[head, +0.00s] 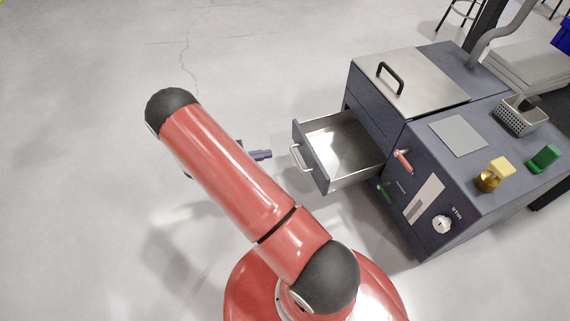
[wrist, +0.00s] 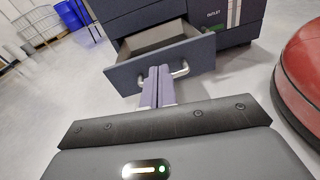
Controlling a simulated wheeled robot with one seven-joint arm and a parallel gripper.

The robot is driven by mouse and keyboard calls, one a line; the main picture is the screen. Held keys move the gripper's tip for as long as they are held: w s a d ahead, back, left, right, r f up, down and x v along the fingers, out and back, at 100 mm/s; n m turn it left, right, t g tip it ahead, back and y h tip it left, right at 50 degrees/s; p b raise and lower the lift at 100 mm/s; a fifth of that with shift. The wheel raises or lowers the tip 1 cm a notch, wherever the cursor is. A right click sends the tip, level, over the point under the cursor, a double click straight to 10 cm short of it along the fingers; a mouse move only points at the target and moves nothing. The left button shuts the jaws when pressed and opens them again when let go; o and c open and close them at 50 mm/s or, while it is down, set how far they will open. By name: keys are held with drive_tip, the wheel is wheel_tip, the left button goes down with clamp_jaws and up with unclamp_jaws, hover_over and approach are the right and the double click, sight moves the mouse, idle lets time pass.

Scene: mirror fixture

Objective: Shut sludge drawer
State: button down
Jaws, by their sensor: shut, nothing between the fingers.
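The sludge drawer (head: 322,164) stands pulled out from the left side of the grey machine, and its metal inside looks empty. Its front carries a pale bar handle (head: 298,158). In the wrist view the drawer front (wrist: 190,60) faces me, with the handle (wrist: 181,71) partly hidden behind my fingers. My gripper (head: 262,155) is shut and empty, just left of the handle in the head view. It also shows in the wrist view (wrist: 158,72), its fingertips in front of the drawer front. I cannot tell whether they touch the handle.
The grey machine (head: 412,215) has a lid with a black handle (head: 390,77), a red lever (head: 402,162), a white knob (head: 441,224) and a basket (head: 521,116) on top. The floor left of the drawer is clear.

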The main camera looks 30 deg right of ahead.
wheel_tip(320, 180, down, 4)
drive_tip(key=a+n+t+h, duration=0.1)
drive_tip(key=b, duration=0.1)
approach(309, 149)
drive_tip(key=shift+n, duration=0.4)
drive_tip(key=x, duration=0.6)
drive_tip(key=shift+d+f, duration=0.15)
drive_tip(key=shift+d, duration=0.25)
